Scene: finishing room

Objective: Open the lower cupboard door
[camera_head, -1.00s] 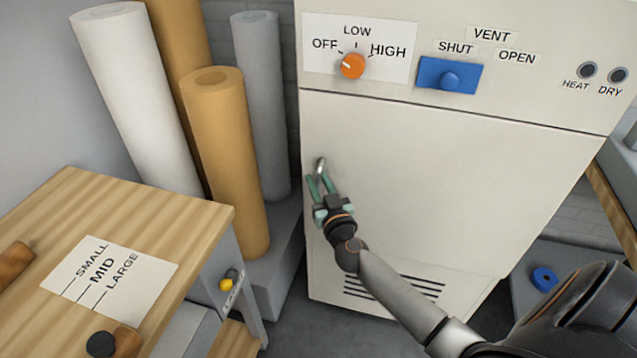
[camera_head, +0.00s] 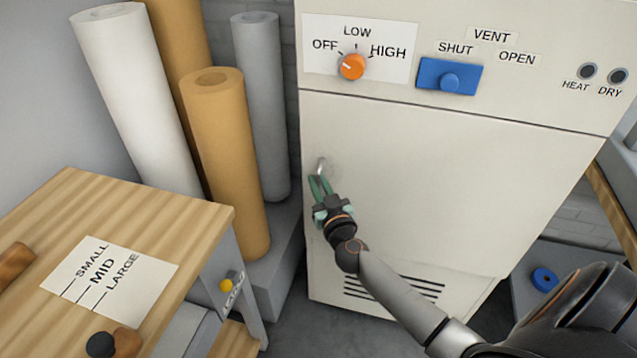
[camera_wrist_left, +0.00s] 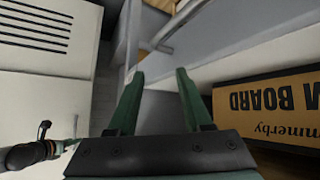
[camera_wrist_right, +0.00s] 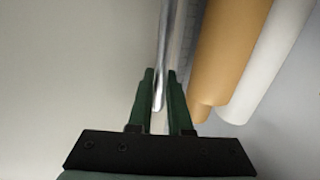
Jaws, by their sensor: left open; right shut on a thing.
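The lower cupboard door (camera_head: 450,190) is the large cream front panel of the cabinet, below the control panel, and it looks closed. Its small metal handle (camera_head: 321,168) is at the door's left edge; in the right wrist view the metal bar (camera_wrist_right: 161,90) runs between my fingers. My right gripper (camera_head: 320,186) is shut on the handle, its green fingers on either side of the bar. My left gripper (camera_wrist_left: 160,85) is open and empty in the left wrist view, low beside the cabinet; it does not show in the head view.
An orange knob (camera_head: 352,66) and a blue vent slider (camera_head: 449,77) are above the door. A wooden-topped bench (camera_head: 120,230) stands at left, with rolls (camera_head: 222,160) behind it. A yellow box (camera_wrist_left: 275,110) is near my left gripper. Grey floor shows before the cabinet.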

